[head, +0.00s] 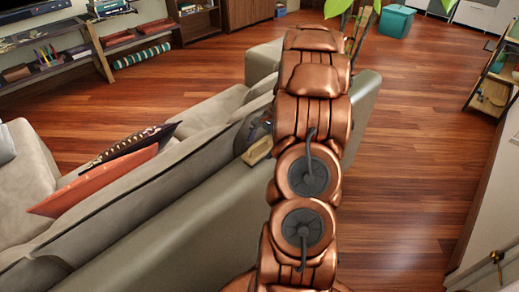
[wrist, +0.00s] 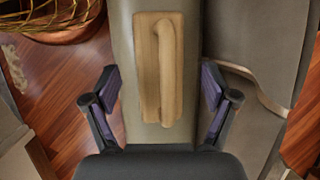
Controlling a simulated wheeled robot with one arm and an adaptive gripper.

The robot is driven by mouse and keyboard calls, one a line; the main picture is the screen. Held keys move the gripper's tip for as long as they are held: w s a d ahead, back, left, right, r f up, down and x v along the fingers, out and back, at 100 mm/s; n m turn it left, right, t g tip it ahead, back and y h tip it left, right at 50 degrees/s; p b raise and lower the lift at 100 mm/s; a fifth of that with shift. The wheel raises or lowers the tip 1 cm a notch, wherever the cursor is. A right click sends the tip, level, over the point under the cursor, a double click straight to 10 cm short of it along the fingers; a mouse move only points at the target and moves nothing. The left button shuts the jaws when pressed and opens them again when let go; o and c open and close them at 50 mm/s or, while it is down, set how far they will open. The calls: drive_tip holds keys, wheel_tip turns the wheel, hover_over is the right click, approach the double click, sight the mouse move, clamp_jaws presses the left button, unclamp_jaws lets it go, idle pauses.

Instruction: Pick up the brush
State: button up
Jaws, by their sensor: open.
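The brush is a light wooden block with a raised, rounded handle along one side. In the wrist view the brush (wrist: 150,70) lies lengthwise on top of the sofa's back (wrist: 124,40), between and ahead of my fingers. My gripper (wrist: 160,100) is open, with one dark finger on each side and nothing held. In the head view the brush (head: 258,151) shows as a small tan piece on the sofa's edge, left of my arm. My gripper there is mostly hidden behind my arm. I cannot tell how high it is above the brush.
The grey sofa (head: 150,215) fills the left, with an orange cushion (head: 92,182) and a dark patterned cushion (head: 130,143). A plant pot (wrist: 75,25) stands at the upper left of the wrist view. Wooden floor (head: 410,165) is clear on the right, beside shelves (head: 492,90).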

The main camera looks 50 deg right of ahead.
drive_tip(key=shift+x, duration=0.95)
drive_tip(key=c, duration=1.3)
